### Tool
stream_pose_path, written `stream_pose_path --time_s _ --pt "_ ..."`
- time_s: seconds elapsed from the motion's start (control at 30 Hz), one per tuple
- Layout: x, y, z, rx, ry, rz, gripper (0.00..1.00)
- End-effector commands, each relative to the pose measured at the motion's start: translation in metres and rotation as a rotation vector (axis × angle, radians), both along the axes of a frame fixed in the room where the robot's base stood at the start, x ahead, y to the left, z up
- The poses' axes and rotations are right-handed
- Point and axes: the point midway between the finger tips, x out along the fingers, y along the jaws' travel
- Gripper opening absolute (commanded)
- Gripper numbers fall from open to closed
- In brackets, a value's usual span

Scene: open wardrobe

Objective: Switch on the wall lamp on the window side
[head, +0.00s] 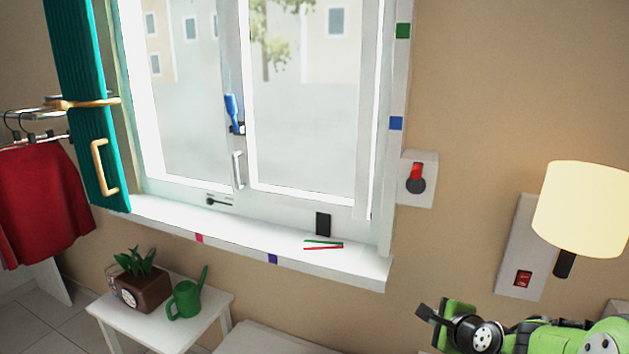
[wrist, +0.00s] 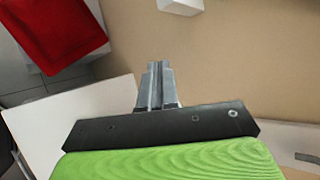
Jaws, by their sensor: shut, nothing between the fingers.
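The wall lamp (head: 583,210) is on the wall right of the window. Its shade is bright cream-yellow and looks lit. Its pale back plate (head: 513,252) carries a red rocker switch (head: 523,278) low down. My gripper (head: 422,311) is below and left of the lamp, apart from the switch, pointing left. In the wrist view its fingers (wrist: 157,82) are shut together and empty, with bare wall beyond them. The lamp and its switch are not recognisable in the wrist view.
A white box with a red-and-dark knob (head: 416,179) is beside the window frame. The white windowsill (head: 335,264) juts out left of my gripper. A small white table (head: 150,318) holds a planter (head: 140,289) and a green watering can (head: 186,298).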

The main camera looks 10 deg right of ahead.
Motion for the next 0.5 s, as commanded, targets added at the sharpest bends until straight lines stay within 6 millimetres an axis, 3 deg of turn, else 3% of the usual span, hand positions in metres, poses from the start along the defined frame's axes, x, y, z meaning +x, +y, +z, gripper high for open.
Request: stream_pose_path --time_s 0.03,0.1,0.2,0.33,0.5 --pt "-0.013 0.034 0.023 -0.178 0.062 0.143 0.0" --pt "-0.04 0.07 0.041 -0.412 0.149 0.334 0.0" --pt "-0.089 0.108 0.07 -0.712 0.245 0.586 0.0" --pt "-0.166 0.139 0.104 -1.027 0.321 0.892 0.0" --pt "-0.257 0.153 0.124 -1.267 0.334 1.228 0.0"
